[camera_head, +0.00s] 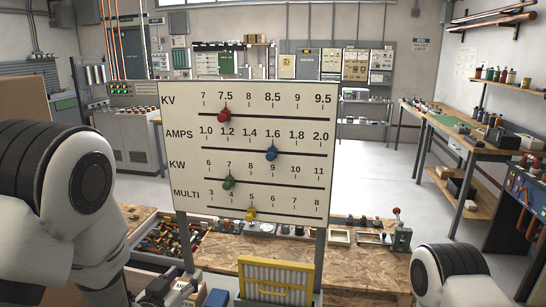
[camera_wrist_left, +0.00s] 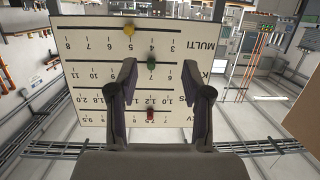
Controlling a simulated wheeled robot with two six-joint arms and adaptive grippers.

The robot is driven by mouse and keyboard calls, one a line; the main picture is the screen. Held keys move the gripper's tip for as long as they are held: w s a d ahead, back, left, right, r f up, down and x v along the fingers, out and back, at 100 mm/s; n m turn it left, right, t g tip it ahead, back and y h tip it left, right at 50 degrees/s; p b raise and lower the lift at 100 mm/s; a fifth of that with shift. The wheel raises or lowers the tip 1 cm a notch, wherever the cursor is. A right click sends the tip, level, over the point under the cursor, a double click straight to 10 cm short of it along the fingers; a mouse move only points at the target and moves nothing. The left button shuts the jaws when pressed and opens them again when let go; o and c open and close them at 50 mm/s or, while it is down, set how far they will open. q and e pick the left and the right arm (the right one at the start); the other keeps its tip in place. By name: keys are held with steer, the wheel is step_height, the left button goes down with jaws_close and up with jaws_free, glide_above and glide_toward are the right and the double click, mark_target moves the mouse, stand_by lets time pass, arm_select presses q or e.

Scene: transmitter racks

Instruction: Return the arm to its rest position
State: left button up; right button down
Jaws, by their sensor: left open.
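A white slider board (camera_head: 300,150) stands upright on posts, with rows marked KV, AMPS, KW and MULTI. The red slider (camera_head: 224,117) is by 7.5, the blue slider (camera_head: 271,154) by 1.6, the green slider (camera_head: 229,183) by 7 and the yellow slider (camera_head: 251,214) by 5. My left arm fills the left of the head view, with its gripper (camera_head: 158,292) low, partly cut off. In the left wrist view, the left gripper (camera_wrist_left: 158,75) is open and empty, facing the board, which appears upside down. The blue slider is hidden there. My right gripper is out of view.
A wooden workbench (camera_head: 350,262) lies below the board, with a yellow-framed filter (camera_head: 277,282) and a drawer of loose parts (camera_head: 165,240). A side bench (camera_head: 470,135) runs along the right. Open grey floor (camera_head: 360,185) lies behind the board.

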arm_select(q)
steer(key=s+f+g, duration=0.1)
steer(key=s+f, duration=0.1)
steer(key=f, duration=0.2)
steer(key=s+a+f+g, duration=0.1)
steer(key=s+f+g, duration=0.1)
steer(key=f, duration=0.3)
steer(key=s+a+f+n+g+y+b, duration=0.1)
steer(key=s+f, duration=0.2)
steer(key=f, duration=0.2)
steer(key=shift+a+f, duration=0.25)
steer(key=s+a+f+g+b, duration=0.1)
steer(key=s+f+g, duration=0.4)
steer(key=s+f, duration=0.5)
steer(key=s+a+f+n+g+y+b, duration=0.1)
steer(key=s+a+f+g, duration=0.1)
steer(key=s+f+g, duration=0.4)
steer(key=s+f, duration=0.4)
steer(key=s, duration=0.6)
steer(key=shift+s+a+f, duration=0.15)
steer(key=shift+a+f, duration=0.05)
steer(key=shift+f, duration=0.15)
